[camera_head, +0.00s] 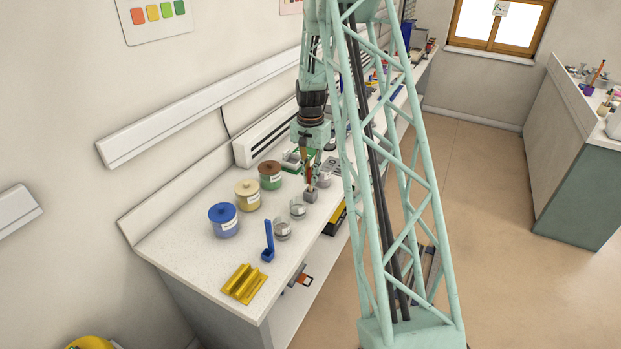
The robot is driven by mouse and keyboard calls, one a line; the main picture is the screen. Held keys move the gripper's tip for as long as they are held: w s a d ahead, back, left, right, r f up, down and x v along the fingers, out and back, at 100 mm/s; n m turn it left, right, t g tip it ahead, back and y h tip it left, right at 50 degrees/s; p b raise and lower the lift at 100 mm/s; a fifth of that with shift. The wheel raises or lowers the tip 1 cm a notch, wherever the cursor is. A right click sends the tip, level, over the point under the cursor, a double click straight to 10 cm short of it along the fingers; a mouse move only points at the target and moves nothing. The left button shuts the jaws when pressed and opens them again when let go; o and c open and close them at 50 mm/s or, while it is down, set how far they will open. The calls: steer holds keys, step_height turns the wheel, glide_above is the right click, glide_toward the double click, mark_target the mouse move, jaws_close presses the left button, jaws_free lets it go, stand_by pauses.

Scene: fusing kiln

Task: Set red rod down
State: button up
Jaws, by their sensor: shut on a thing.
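My gripper (308,158) points down over the white bench, in front of the jars. It is shut on the red rod (309,175), a small orange-red piece showing below and between the fingers. The rod looks about upright. A small grey block (310,196) sits on the bench directly below the rod. I cannot tell whether the rod's lower end is in the block, touching it or just above it. The fingers hide the rod's upper part.
A blue jar (224,221), a cream jar (248,196) and a brown-lidded jar (270,176) stand left of the gripper. Two clear glass jars (297,209) stand nearer.

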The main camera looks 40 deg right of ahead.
steer(key=shift+f, duration=0.15)
steer(key=o, duration=0.7)
steer(key=shift+o, duration=0.2)
steer(key=shift+r, duration=6.2)
